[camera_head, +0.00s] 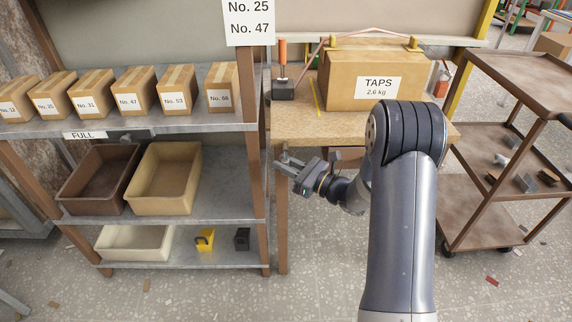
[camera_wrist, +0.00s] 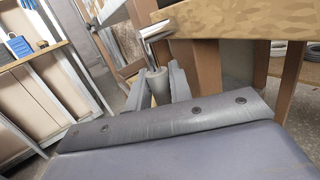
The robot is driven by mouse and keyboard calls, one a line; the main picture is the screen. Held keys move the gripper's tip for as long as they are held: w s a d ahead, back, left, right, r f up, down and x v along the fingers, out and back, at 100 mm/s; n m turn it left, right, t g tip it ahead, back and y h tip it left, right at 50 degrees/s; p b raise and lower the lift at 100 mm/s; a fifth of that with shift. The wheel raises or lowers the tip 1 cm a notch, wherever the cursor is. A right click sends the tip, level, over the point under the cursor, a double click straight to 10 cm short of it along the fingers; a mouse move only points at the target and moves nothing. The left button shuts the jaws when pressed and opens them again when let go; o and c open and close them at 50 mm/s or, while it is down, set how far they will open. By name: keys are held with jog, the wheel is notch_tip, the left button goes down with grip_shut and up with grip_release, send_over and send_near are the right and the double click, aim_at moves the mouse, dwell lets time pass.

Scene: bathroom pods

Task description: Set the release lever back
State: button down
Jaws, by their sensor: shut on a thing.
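My gripper (camera_head: 290,164) is at the front left corner of the workbench, just below the bench top. In the wrist view my gripper (camera_wrist: 158,92) has its two grey fingers on either side of a grey cylindrical grip, which I take to be the release lever (camera_wrist: 157,80). The fingers are shut on it. A shiny metal bar (camera_wrist: 157,31) shows just above the grip, by the bench edge; how they join is unclear. In the head view the lever is small and mostly hidden by my gripper.
The workbench (camera_head: 360,127) carries a strapped TAPS carton (camera_head: 350,85) and an orange-handled, dark-headed tool (camera_head: 283,75). A shelf (camera_head: 225,177) with bins and numbered boxes stands close on the left. A brown trolley (camera_head: 470,185) stands right. The floor in front is mostly open.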

jog(key=c, duration=1.6)
grip_release()
jog(key=v, duration=1)
jog(key=shift+s+d+p, duration=0.2)
jog(key=shift+d+p, duration=0.15)
jog(key=shift+p, duration=0.05)
jog(key=x, duration=1.1)
jog(key=shift+b, duration=0.3)
jog(key=shift+s+d, duration=0.1)
jog(key=shift+f, duration=0.2)
